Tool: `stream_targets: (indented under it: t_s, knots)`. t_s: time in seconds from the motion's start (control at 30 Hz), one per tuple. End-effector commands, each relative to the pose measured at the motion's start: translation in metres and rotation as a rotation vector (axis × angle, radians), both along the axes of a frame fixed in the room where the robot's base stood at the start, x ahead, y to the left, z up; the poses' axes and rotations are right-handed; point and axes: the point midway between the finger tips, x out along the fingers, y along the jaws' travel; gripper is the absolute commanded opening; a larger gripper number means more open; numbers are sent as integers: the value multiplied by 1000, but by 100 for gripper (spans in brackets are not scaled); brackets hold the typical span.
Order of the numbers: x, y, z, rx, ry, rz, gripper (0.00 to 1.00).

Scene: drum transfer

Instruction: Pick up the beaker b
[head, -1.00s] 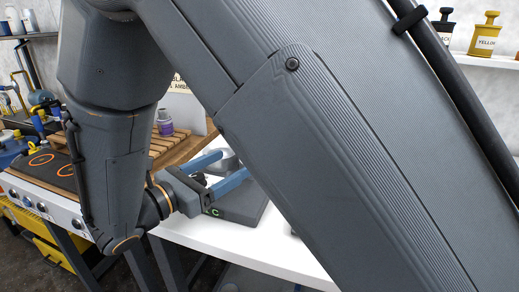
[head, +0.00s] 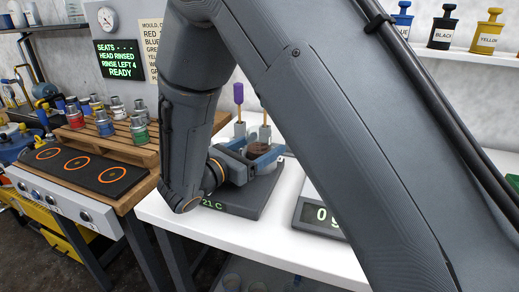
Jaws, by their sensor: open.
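My gripper (head: 262,158) is open, its blue fingers reaching right over the dark hotplate (head: 240,204) that reads 21 C. A glass vessel with brown contents (head: 258,148), seemingly a beaker, shows between or just behind the fingers. My wrist and fingers hide part of it, and I cannot tell whether they touch it. No letter is readable on it, so I cannot tell whether it is beaker b.
A scale (head: 318,214) reading 0 g stands right on the white table (head: 290,258), partly behind my arm. A purple-topped tool (head: 239,94) stands behind the hotplate. Several small cans (head: 104,124) stand on a wooden rack at left. Glassware sits under the table.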

Motion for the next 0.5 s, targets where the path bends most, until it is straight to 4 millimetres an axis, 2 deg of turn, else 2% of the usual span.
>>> stream_targets:
  t_s: [0.27, 0.5]
  knots:
    - [2, -2, 0, 0, 0, 1, 73]
    - [2, -2, 0, 1, -1, 0, 32]
